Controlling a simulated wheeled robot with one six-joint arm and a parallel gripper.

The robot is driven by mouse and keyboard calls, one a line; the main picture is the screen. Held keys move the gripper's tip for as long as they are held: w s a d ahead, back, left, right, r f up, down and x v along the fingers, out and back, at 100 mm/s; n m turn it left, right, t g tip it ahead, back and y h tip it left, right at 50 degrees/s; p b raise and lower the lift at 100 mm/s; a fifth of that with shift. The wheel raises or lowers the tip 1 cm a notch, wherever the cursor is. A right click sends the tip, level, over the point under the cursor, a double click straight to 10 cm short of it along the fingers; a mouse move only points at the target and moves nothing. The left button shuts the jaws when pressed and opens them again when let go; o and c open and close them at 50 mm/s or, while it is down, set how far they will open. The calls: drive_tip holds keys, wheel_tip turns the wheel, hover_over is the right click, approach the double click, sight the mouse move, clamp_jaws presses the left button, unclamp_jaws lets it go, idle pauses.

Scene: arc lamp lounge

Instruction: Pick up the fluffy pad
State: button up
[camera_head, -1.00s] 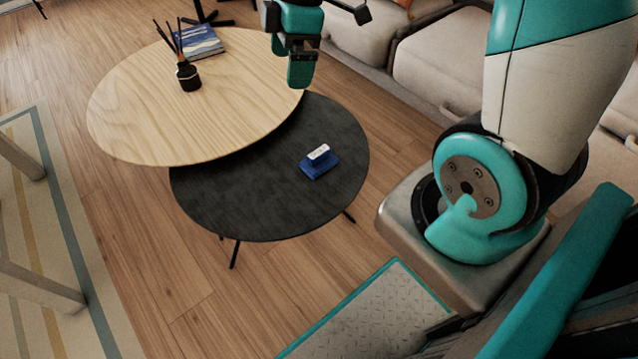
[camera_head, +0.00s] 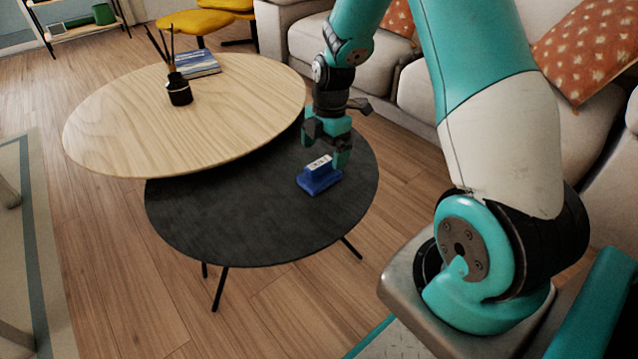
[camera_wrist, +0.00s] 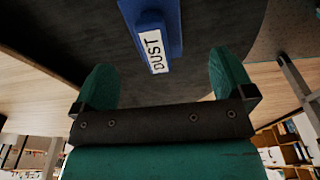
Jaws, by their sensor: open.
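The fluffy pad appears as a blue block (camera_head: 318,180) with a white label on top, lying on the dark round table (camera_head: 225,215) near its right side. In the wrist view the blue block (camera_wrist: 175,25) shows at the top, and its label reads "DUST". My gripper (camera_head: 327,150) is open and empty, just behind and above the block in the head view. In the wrist view my gripper's two teal fingertips (camera_wrist: 163,80) are spread wide, with the block beyond them and roughly between their lines. The block's underside is hidden.
A higher wooden round table (camera_head: 190,120) overlaps the dark one at the back left. It holds a black reed diffuser (camera_head: 179,90) and a book (camera_head: 196,64). A grey sofa (camera_head: 420,105) stands behind on the right. The dark tabletop's left and front are clear.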

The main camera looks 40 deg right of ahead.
sight(319, 173)
drive_tip(key=f+b, duration=0.1)
drive_tip(key=f, duration=0.1)
drive_tip(key=f+b, duration=0.1)
drive_tip(key=f, duration=0.2)
drive_tip(key=a+f+b, duration=0.1)
drive_tip(key=f+b, duration=0.1)
drive_tip(key=shift+w+f, duration=0.2)
drive_tip(key=shift+w, duration=0.05)
drive_tip(key=shift+c, duration=0.5)
drive_tip(key=c, duration=0.9)
